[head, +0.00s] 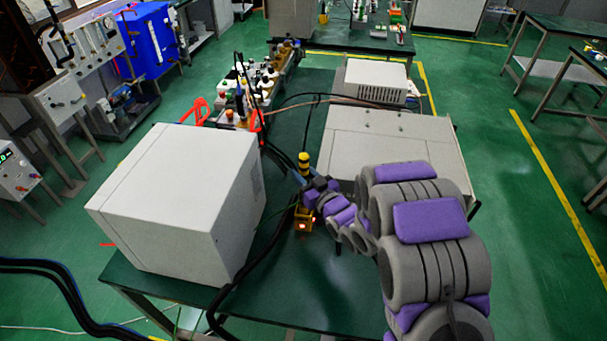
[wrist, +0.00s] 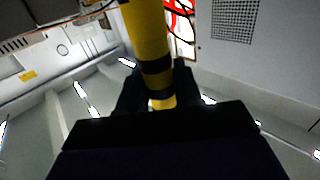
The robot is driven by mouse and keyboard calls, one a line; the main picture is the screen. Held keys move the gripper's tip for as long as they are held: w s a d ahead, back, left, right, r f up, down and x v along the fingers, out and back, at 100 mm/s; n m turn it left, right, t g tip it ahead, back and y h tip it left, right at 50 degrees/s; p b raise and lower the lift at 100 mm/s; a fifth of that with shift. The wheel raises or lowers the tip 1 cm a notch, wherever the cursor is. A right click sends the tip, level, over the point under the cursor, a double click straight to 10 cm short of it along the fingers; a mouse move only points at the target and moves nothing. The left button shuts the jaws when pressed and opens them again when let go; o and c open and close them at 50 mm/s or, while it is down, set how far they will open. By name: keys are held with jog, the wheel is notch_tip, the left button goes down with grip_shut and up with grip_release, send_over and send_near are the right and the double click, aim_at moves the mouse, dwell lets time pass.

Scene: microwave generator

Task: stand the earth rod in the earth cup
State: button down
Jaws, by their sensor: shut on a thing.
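The earth rod (head: 304,161) is yellow with black bands and stands roughly upright between the white box and the grey cabinet. My gripper (head: 309,186) is shut on it below its top. In the wrist view the rod (wrist: 148,35) runs between the two dark fingers (wrist: 158,88), slightly tilted. A small yellow holder (head: 303,220), perhaps the earth cup, is directly below the gripper, with a bright spot on its front. The rod's lower end is hidden by my gripper, so I cannot tell whether it is inside the holder.
A large white box (head: 180,200) stands close on the left. A low grey cabinet (head: 395,145) is on the right, behind my arm. Black cables (head: 262,265) run along the green table between them. Red clamps (head: 197,112) and small bench parts (head: 255,85) are farther back.

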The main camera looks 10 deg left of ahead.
jog(key=shift+f, duration=0.5)
jog(key=c, duration=0.7)
grip_release()
jog(key=p+v, duration=1.1)
jog(key=v, duration=0.6)
jog(key=shift+d, duration=0.15)
dwell(0.4)
